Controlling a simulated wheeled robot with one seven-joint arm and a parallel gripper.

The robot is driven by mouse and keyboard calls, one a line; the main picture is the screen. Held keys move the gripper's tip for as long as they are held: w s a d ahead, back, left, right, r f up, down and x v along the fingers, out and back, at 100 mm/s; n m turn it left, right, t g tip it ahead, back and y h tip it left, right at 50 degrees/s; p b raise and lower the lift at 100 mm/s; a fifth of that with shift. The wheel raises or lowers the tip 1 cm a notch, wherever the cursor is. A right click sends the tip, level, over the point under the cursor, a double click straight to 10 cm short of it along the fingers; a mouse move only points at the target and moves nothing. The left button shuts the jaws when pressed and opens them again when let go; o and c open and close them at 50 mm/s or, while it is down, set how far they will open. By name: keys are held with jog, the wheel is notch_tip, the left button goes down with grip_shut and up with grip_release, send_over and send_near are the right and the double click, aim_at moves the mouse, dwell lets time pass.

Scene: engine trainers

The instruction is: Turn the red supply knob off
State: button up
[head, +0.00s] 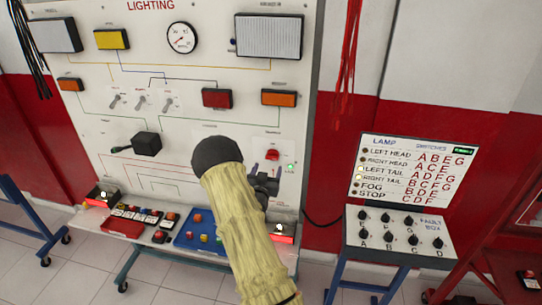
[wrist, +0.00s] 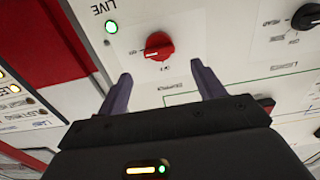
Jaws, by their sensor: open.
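The red supply knob (wrist: 158,46) is on the white lighting panel (wrist: 230,45), beside a lit green lamp marked LIVE (wrist: 111,27). My gripper (wrist: 160,83) is open and empty. Its two fingers point at the panel on either side of the knob's line, with the knob just beyond the tips and apart from them. In the head view my gripper (head: 264,184) is just below the knob, partly hidden by my arm.
A black rotary switch (wrist: 306,17) sits on the panel near the knob. A fault box (head: 400,238) with several black knobs stands at the right under a lamp chart (head: 413,172). A shelf (head: 130,250) with coloured parts runs below the panel.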

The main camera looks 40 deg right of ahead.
aim_at(272, 158)
jog(key=p+x, duration=0.2)
jog(key=x, duration=0.5)
jog(key=shift+w+d, duration=0.15)
jog(key=shift+c, duration=0.5)
jog(key=c, duration=0.9)
